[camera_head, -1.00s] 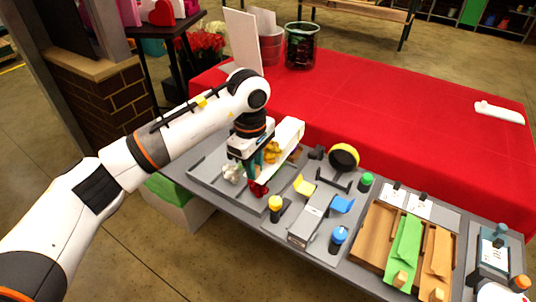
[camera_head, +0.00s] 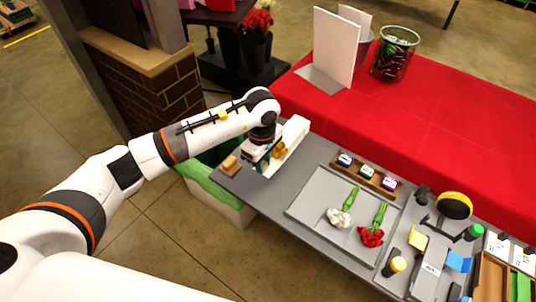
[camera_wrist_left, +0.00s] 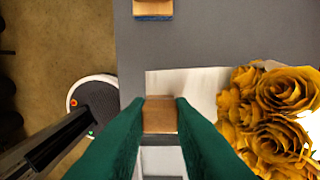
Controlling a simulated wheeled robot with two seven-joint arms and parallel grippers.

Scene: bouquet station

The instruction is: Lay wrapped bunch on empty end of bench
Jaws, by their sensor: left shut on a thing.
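The wrapped bunch (camera_head: 292,140) has white wrapping and yellow-orange roses. It is over the bare left end of the grey bench (camera_head: 250,187). My left gripper (camera_head: 262,166) is at the bunch's near side. In the left wrist view its green fingers (camera_wrist_left: 160,115) are shut on a small brown block-like part at the wrapping (camera_wrist_left: 185,82), with the yellow roses (camera_wrist_left: 275,115) to the right. Whether the bunch touches the bench is unclear. My right gripper is not in view.
A small wooden block (camera_head: 230,163) sits at the bench's left end, left of my gripper. A grey tray (camera_head: 310,213) with white and red flowers lies to the right. A green-topped bin (camera_head: 215,190) is below the bench end.

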